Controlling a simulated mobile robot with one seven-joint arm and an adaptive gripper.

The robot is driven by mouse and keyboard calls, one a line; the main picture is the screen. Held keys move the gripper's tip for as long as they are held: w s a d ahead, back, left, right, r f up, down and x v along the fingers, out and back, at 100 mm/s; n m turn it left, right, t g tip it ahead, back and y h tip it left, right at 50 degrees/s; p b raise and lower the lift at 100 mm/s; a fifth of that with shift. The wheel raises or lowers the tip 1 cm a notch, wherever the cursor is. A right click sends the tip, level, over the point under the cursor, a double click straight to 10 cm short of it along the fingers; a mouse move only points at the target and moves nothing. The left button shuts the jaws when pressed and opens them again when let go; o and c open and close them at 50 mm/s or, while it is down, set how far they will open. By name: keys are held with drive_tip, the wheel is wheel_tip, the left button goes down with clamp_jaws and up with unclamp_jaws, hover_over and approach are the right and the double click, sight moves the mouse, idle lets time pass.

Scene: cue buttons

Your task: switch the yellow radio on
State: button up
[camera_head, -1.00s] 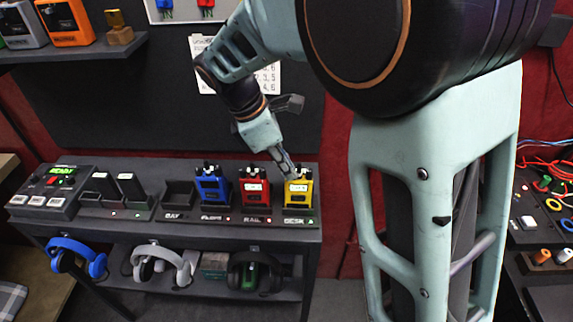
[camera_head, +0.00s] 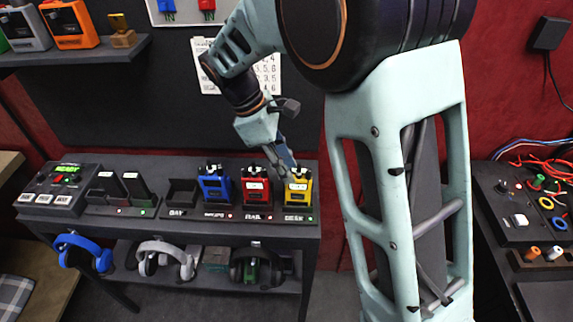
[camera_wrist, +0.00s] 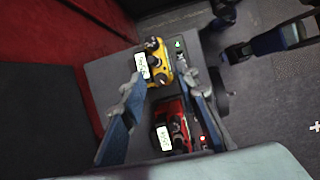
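The yellow radio (camera_head: 299,197) stands upright in the rightmost dock slot, labelled DESK, with a green light beside it. It also shows in the wrist view (camera_wrist: 157,66), knobs and a lit white display on it. My gripper (camera_head: 287,168) points down just above and left of it, near the red radio. In the wrist view my gripper (camera_wrist: 165,80) is open, its two fingers apart and nothing held. The yellow radio is just beyond the fingertips; I cannot tell whether they touch it. The red radio (camera_wrist: 170,128) lies lower, between the fingers in the picture.
The red radio (camera_head: 256,186) stands close left of the yellow one, then a blue radio (camera_head: 213,184), both with red lights. An empty slot (camera_head: 181,190) and a control box (camera_head: 58,188) are further left. Headphones (camera_head: 165,259) hang under the shelf front.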

drive_tip(key=v, duration=1.2)
